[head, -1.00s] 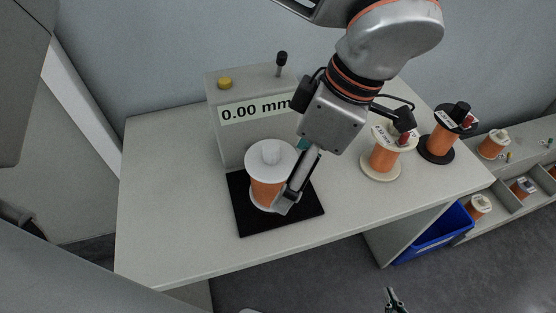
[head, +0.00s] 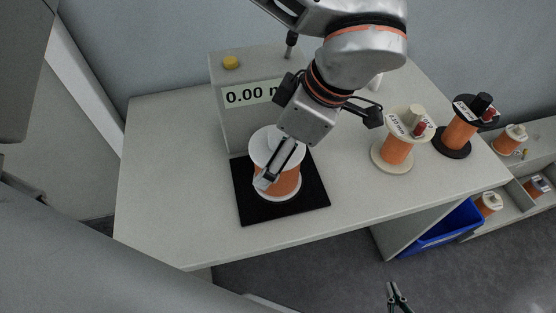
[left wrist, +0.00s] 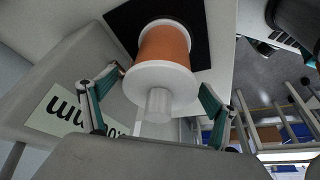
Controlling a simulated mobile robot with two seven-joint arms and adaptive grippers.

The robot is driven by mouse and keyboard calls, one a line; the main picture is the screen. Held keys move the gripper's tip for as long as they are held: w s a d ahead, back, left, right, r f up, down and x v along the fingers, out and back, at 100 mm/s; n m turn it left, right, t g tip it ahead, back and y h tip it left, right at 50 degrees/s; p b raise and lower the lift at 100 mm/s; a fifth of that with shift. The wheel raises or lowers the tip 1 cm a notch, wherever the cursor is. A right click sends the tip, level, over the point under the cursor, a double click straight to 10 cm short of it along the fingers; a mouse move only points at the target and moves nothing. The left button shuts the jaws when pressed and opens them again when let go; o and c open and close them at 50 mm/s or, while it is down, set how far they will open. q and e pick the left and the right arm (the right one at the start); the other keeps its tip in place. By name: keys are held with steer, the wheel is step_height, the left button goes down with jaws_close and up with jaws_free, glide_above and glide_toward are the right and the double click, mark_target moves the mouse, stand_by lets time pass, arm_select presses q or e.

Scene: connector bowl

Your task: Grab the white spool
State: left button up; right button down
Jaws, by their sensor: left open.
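The white spool (head: 288,185), with white flanges and orange winding, stands upright on a black mat (head: 307,195) before a grey box with a display. It also shows in the left wrist view (left wrist: 163,45), its white flange and hub toward the camera. My left gripper (left wrist: 158,78) is open, with one finger on each side of the spool. In the head view, one finger of the left gripper (head: 268,178) crosses the front of the spool; the other is hidden. I cannot tell whether the fingers touch it. My right gripper (head: 397,297) is low at the bottom edge, away from the table.
The grey box (head: 232,125) stands behind the spool, its display partly covered by my arm. A cream spool (head: 396,150) and a black spool (head: 460,135) stand to the right on the table (head: 170,190). A blue bin (head: 440,232) is below. The table's left side is clear.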

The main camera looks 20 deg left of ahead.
arm_select(q)
steer(key=c, duration=1.9)
steer(key=shift+r, duration=0.1)
steer(key=c, duration=0.3)
steer(key=shift+r, duration=0.15)
